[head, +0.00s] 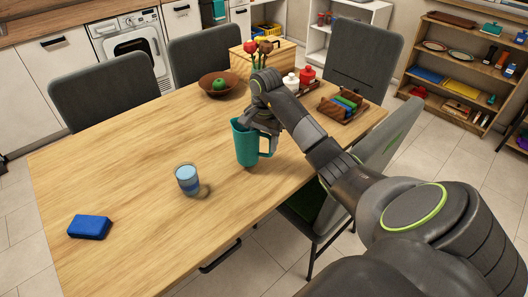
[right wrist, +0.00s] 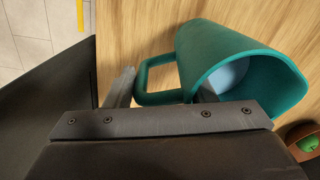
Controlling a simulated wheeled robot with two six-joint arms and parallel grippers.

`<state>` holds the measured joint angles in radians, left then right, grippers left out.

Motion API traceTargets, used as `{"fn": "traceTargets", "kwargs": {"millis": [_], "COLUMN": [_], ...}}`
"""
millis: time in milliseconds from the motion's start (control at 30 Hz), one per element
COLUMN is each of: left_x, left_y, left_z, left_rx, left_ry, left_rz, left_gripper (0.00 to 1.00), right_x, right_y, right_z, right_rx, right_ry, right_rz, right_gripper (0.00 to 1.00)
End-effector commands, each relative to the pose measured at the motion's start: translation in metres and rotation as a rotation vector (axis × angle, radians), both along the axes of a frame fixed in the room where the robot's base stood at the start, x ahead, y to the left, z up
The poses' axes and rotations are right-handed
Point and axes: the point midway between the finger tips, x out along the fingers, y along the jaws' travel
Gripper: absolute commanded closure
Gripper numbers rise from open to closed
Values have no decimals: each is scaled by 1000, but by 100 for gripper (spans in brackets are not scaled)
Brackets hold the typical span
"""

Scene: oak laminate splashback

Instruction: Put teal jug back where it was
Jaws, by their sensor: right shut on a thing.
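The teal jug (head: 247,147) is near the right side of the wooden table, upright in the head view, with its handle to the right. My right gripper (head: 262,126) reaches down over its rim and is shut on it at the handle side. In the right wrist view the jug (right wrist: 222,55) lies beyond the gripper (right wrist: 163,95), one finger outside the handle and the other partly hidden inside the mouth. A pale blue-grey patch shows inside the jug. I cannot tell whether its base touches the table. My left gripper is not in view.
The left middle is clear. Chairs surround it.

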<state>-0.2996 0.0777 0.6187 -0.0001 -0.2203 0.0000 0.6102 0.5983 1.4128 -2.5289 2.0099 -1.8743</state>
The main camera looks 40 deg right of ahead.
Motion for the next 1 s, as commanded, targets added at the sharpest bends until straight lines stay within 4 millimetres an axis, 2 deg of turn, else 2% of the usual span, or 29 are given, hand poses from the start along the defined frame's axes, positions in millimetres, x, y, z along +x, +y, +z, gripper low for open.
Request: {"fn": "traceTargets", "kwargs": {"millis": [67,200,600,633,800,1000], "left_x": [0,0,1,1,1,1], "left_y": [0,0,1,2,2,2], "left_z": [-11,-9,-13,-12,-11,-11], "left_rx": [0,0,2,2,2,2], "left_ry": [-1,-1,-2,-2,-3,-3], "left_rz": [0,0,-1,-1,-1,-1], "left_gripper": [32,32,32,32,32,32], "right_x": [0,0,0,0,0,0], "right_y": [0,1,0,0,0,0], "right_z": [-11,-28,-33,-33,-33,-33], "right_rx": [0,0,0,0,0,0], "right_ry": [-2,0,-2,0,0,0], "right_rz": [1,1,1,0,0,0], "right_gripper": [99,99,99,48,28,28]}}
